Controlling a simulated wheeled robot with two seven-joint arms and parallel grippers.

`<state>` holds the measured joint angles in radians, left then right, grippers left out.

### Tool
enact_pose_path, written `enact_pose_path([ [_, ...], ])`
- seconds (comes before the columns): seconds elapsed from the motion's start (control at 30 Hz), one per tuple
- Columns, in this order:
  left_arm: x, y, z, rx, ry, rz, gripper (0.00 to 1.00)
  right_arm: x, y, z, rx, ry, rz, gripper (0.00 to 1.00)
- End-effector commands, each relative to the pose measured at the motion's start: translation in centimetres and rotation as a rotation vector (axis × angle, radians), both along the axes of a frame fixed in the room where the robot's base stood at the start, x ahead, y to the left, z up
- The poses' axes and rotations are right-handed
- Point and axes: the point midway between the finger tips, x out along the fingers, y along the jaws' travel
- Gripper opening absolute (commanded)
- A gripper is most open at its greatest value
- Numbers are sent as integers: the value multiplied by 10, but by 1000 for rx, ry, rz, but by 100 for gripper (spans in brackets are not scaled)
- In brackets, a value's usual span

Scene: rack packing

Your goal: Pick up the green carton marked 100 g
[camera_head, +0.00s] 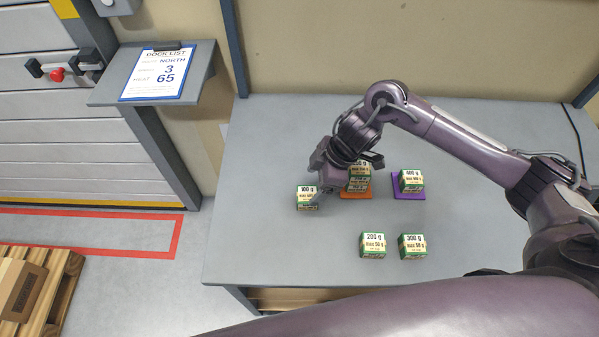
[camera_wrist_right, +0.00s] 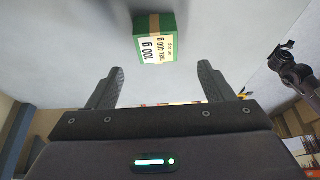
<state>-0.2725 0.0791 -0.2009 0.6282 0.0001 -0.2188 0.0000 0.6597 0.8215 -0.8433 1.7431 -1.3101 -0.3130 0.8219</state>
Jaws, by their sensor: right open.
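The green carton marked 100 g (camera_head: 306,198) stands on the grey table near its left edge. My right gripper (camera_head: 317,180) is just above and beside this carton in the head view. In the right wrist view my right gripper (camera_wrist_right: 158,75) has its fingers spread with nothing between them. A dark jointed part at the right of that view may be my left gripper; its fingers cannot be made out.
Stacked cartons (camera_head: 359,172) stand on an orange mat (camera_head: 356,195), close behind my right wrist. Another carton (camera_head: 411,180) stands on a purple mat (camera_head: 409,196). The 200 g carton (camera_head: 373,245) and 300 g carton (camera_head: 412,246) stand nearer the front. The table's left front is clear.

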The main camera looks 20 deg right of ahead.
Motion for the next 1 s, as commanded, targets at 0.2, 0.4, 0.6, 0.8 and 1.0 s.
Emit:
enact_pose_path([
  [0.2,-25,2,0,3,33,1,36,0,7,-18,-4,5,4,75],
  [0.4,-47,3,6,6,65,1,36,7,12,-40,-5,4,1,75],
  [0.6,-36,3,11,5,50,1,36,12,20,-67,-3,3,3,75],
  [0.8,-14,1,13,2,17,1,36,12,21,-73,-5,0,4,75],
  [1.0,-19,2,12,2,24,1,36,12,21,-73,-5,0,4,63],
])
